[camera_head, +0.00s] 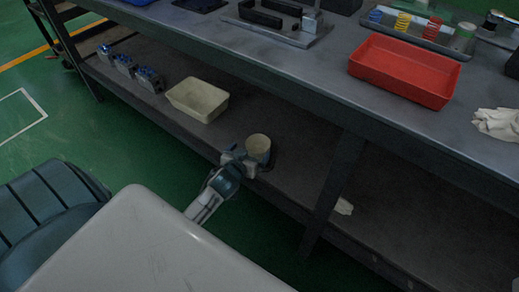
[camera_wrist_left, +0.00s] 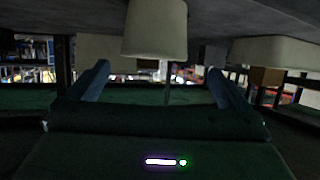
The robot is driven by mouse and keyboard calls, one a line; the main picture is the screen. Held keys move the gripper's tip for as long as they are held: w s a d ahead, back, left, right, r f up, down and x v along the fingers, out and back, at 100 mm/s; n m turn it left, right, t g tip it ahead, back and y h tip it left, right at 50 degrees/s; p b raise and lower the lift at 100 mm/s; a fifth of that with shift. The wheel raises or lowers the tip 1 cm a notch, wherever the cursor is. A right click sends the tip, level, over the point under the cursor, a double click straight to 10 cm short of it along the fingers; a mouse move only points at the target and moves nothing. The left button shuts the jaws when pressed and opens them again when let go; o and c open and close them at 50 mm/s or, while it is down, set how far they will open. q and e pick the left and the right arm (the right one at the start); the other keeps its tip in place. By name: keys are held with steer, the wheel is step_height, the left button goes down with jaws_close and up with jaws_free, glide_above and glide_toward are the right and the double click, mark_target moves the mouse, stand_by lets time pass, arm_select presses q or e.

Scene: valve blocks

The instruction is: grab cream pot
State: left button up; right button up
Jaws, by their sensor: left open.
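The cream pot (camera_head: 258,142) stands on the lower shelf of the bench, close to the shelf's front edge. My left gripper (camera_head: 244,160) is at the pot's near side, low down, and covers part of its base. In the left wrist view the picture looks upside down, and the pot (camera_wrist_left: 155,32) shows at the top centre. There my left gripper (camera_wrist_left: 157,70) is open, its two blue fingers wide apart, with the pot lined up between them. I cannot tell whether a finger touches it. My right gripper is not in view.
A cream bin (camera_head: 198,100) and several blue-and-grey valve blocks (camera_head: 124,66) sit left on the lower shelf. A bench leg (camera_head: 335,185) stands right of the pot, with a pale scrap (camera_head: 343,207) beyond. A red tray (camera_head: 404,72) is on the worktop above.

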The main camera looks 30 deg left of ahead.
mark_target(262, 139)
arm_select(q)
steer(key=shift+x, duration=1)
steer(key=b+x, duration=0.1)
steer(key=x, duration=0.1)
steer(key=d+b+x, duration=0.1)
steer(key=x, duration=0.1)
steer(key=shift+w+a, duration=0.15)
steer(key=shift+w, duration=0.05)
steer(key=shift+w+a+f+b, duration=0.15)
steer(key=shift+w+b, duration=0.15)
steer(key=shift+w, duration=0.2)
steer(key=c, duration=1)
steer(key=shift+c, duration=0.2)
